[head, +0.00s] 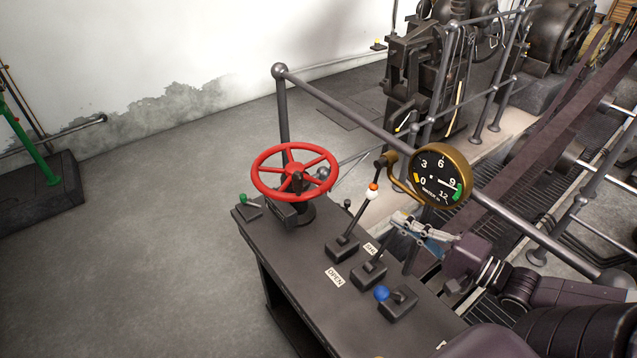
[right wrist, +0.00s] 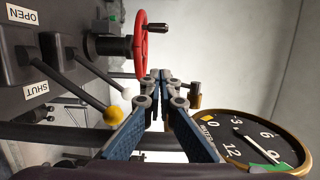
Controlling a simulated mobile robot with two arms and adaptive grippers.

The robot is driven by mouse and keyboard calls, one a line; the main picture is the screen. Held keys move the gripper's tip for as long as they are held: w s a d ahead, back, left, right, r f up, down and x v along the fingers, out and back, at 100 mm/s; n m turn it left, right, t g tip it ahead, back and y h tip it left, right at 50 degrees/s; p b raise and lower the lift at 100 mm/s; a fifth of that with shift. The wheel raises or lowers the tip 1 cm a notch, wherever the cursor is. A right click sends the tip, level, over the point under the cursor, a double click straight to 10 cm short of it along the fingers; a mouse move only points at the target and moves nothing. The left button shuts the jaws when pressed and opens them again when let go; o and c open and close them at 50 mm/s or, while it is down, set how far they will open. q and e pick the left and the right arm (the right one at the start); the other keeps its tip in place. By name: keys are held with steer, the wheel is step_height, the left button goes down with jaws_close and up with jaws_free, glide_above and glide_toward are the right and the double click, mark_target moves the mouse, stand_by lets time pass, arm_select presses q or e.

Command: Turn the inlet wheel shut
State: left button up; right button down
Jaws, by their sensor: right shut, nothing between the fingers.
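The red inlet wheel (head: 293,168) stands on a short dark post at the far left end of the dark console, its spoked rim lying nearly flat. In the right wrist view the wheel (right wrist: 139,45) is seen edge-on beyond my fingertips, with a dark handle (right wrist: 157,28) sticking out of it. My right gripper (head: 400,221) is shut and empty, in the air over the console, right of the wheel and just below the gauge. Its closed fingers (right wrist: 160,76) are apart from the wheel. My left gripper is not in view.
A brass-rimmed gauge (head: 440,178) hangs on the grey railing (head: 360,114) close to my right gripper. A yellow-knobbed lever (right wrist: 113,116) shows below my fingers. A blue knob (head: 381,293) is nearer.

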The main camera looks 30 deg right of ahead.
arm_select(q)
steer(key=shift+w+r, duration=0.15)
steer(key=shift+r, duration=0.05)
arm_select(e)
steer(key=s+a+x, duration=0.1)
steer(key=a+x, duration=0.2)
steer(key=x, duration=1.9)
steer(key=shift+r, duration=0.2)
steer(key=shift+w+a, duration=0.1)
steer(key=shift+w, duration=0.05)
steer(key=shift+a, duration=0.15)
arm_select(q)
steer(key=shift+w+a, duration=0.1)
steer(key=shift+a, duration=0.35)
arm_select(e)
steer(key=shift+a, duration=0.4)
arm_select(q)
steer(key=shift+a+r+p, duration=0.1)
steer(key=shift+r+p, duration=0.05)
steer(key=shift+p, duration=0.15)
arm_select(e)
steer(key=shift+a, duration=0.1)
